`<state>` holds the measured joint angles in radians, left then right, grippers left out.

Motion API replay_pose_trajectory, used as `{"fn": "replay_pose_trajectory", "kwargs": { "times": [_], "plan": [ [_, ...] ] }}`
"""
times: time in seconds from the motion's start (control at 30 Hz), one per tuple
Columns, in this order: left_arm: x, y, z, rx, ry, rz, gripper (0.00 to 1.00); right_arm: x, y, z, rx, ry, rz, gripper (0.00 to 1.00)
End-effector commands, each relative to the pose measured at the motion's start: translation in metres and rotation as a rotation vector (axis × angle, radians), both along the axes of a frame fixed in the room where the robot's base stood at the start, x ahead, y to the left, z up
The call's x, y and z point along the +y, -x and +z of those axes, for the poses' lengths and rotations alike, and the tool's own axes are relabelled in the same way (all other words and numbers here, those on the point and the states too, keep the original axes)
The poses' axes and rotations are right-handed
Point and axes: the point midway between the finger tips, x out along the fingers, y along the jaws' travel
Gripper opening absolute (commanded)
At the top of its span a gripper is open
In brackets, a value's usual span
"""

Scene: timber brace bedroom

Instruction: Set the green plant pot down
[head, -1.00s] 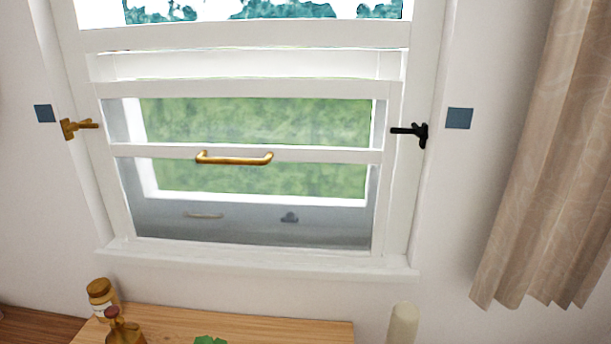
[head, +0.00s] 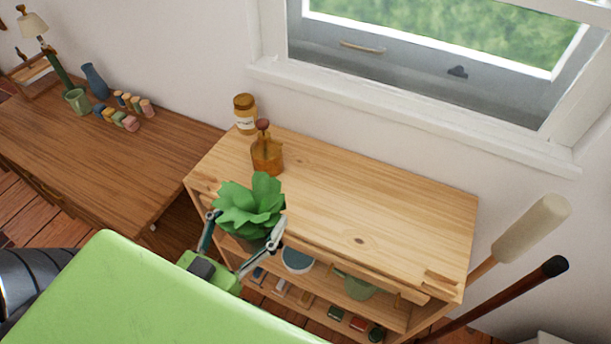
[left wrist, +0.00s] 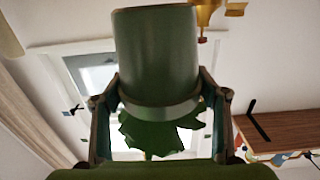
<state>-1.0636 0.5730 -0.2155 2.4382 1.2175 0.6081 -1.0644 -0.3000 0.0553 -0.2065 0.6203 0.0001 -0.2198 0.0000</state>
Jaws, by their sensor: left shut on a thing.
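The green plant pot (left wrist: 157,60) is held between the fingers of my left gripper (head: 245,225), which is shut on it. In the head view the plant's leafy top (head: 250,205) shows, with the pot mostly hidden below the leaves. The left wrist view shows the pot's plain cylinder wall and rim, with leaves beyond the rim, and one finger of the gripper (left wrist: 160,105) on each side. In the head view the plant overlaps the front left edge of a wooden shelf unit (head: 400,215); no contact with it can be made out. My right gripper is not in view.
An amber bottle (head: 267,155) and a jar (head: 246,113) stand at the top's left end; its middle and right are clear. Lower shelves hold a bowl (head: 298,260) and small items. Long-handled tools (head: 530,235) stand at right. A darker desk (head: 100,160) is at left.

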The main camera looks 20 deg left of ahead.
Motion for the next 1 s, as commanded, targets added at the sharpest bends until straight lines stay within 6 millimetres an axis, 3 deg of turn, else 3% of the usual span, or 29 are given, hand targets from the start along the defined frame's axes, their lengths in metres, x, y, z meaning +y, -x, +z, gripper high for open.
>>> {"fn": "replay_pose_trajectory", "kwargs": {
  "times": [0.13, 0.3, 0.7, 1.0],
  "plan": [
    [-0.001, -0.025, 0.009, -0.014, 0.002, 0.002, 0.21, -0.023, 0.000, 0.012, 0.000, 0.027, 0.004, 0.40],
    [-0.001, -0.052, 0.009, -0.013, 0.000, 0.002, 0.21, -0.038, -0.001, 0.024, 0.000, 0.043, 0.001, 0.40],
    [-0.004, -0.121, 0.008, -0.011, 0.000, 0.001, 0.21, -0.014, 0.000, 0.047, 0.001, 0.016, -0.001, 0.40],
    [-0.006, -0.173, 0.007, -0.010, 0.000, 0.001, 0.21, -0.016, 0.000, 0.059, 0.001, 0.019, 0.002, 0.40]
  ]
}}
